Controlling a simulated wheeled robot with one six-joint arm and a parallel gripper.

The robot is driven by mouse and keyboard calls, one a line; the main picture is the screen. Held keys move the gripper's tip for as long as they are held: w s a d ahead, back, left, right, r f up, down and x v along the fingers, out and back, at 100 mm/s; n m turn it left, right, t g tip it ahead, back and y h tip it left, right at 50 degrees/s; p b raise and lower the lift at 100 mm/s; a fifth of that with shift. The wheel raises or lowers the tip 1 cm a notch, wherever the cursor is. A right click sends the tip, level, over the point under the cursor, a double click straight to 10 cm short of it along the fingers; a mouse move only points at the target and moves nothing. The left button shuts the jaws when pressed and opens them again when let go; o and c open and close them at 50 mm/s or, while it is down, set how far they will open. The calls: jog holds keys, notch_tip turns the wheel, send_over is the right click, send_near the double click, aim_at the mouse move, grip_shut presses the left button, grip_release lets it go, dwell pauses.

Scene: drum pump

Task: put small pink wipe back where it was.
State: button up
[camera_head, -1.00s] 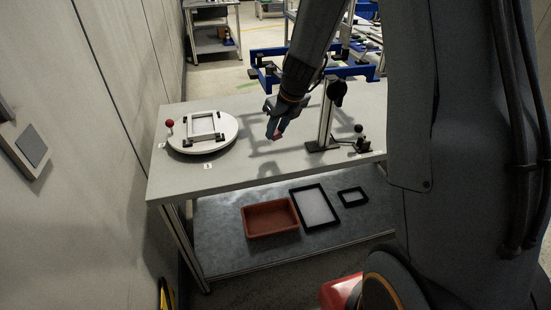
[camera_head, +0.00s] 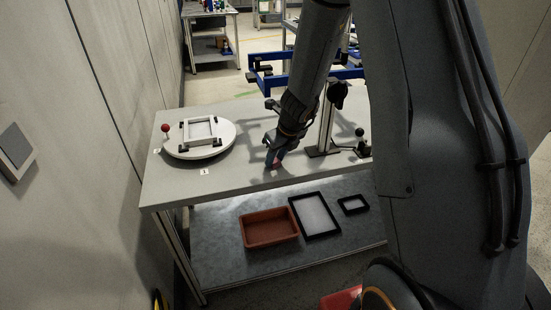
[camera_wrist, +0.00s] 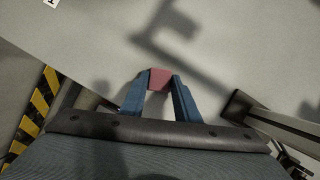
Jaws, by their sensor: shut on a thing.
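The small pink wipe (camera_wrist: 160,79) is between the fingertips of my gripper (camera_wrist: 159,84) in the wrist view. My gripper is shut on it. In the head view my gripper (camera_head: 274,162) is over the front part of the grey table (camera_head: 225,178), right of the round turntable. The wipe (camera_head: 276,166) shows there only as a small pink patch at the fingertips. I cannot tell whether it touches the tabletop.
A white turntable (camera_head: 224,141) with a square frame and a red knob (camera_head: 166,128) stands on the left. An upright post (camera_head: 325,125) stands close on the right. On the lower shelf are a brown tray (camera_head: 270,241) and two black-rimmed frames (camera_head: 336,226).

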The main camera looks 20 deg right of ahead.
jog(key=shift+f, duration=0.1)
jog(key=o, duration=1)
jog(key=p+v, duration=0.3)
jog(key=v, duration=0.9)
jog(key=s+a+r+n+g+h, duration=0.1)
jog(key=s+n, duration=0.9)
jog(key=n, duration=0.5)
jog(key=s+a+r+n+g, duration=0.1)
jog(key=s+r+n, duration=0.1)
jog(key=s+n, duration=0.8)
jog(key=n, duration=0.6)
jog(key=shift+s+a+n+h, duration=0.2)
jog(key=shift+n+h, duration=0.1)
jog(key=shift+h, duration=0.1)
jog(key=shift+f, duration=0.2)
